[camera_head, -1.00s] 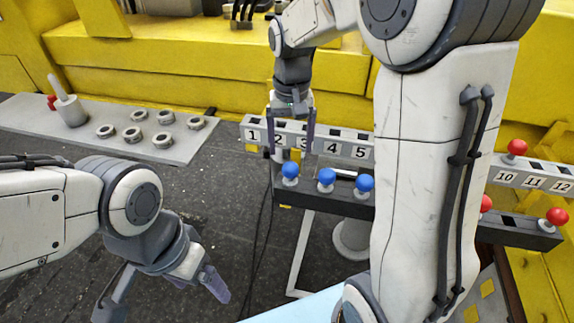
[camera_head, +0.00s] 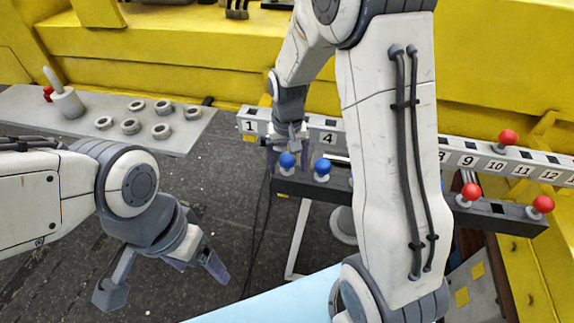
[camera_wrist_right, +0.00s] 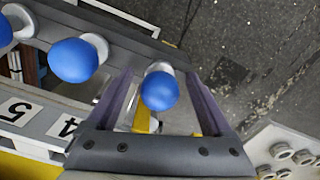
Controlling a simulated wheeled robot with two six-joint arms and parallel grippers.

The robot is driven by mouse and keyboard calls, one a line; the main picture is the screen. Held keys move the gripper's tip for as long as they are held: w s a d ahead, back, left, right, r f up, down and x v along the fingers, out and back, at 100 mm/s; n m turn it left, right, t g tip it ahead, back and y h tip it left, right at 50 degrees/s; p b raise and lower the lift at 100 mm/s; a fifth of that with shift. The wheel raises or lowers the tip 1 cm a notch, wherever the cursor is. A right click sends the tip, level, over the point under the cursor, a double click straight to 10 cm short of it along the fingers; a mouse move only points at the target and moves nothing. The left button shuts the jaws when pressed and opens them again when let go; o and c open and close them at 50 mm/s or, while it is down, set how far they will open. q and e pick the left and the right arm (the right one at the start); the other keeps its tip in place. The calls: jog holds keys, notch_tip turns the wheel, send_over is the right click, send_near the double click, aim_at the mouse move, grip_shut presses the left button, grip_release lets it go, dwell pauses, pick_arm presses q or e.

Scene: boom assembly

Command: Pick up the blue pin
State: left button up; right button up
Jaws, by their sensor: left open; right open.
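Blue round-headed pins stand in a dark rack (camera_head: 335,190). The leftmost blue pin (camera_head: 287,160) shows in the head view beside a second blue pin (camera_head: 322,167). In the right wrist view, that leftmost pin (camera_wrist_right: 160,91) sits between the open fingers of my right gripper (camera_wrist_right: 160,80), with no clear contact. The second pin (camera_wrist_right: 74,60) and a third blue pin (camera_wrist_right: 5,30) are left of the fingers there. In the head view, my right gripper (camera_head: 289,158) is at the leftmost pin. My left gripper (camera_head: 163,280) is open and empty, over the floor at lower left.
A numbered white rail (camera_head: 495,163) runs behind the rack; my right arm hides its middle. Red pins (camera_head: 541,205) stand at the right. A grey plate (camera_head: 25,115) at left holds several nuts and a post. Yellow machinery (camera_head: 200,70) fills the back.

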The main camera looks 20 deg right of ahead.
grip_shut()
jog(key=shift+r, duration=0.15)
jog(key=shift+w+r, duration=0.1)
jog(key=shift+r, duration=0.25)
notch_tip(320, 180, up, 9)
jog(key=shift+r+b, duration=0.1)
jog(key=shift+b, duration=0.9)
notch_tip(320, 180, up, 7)
jog(key=p, duration=0.7)
jog(key=shift+r, duration=0.15)
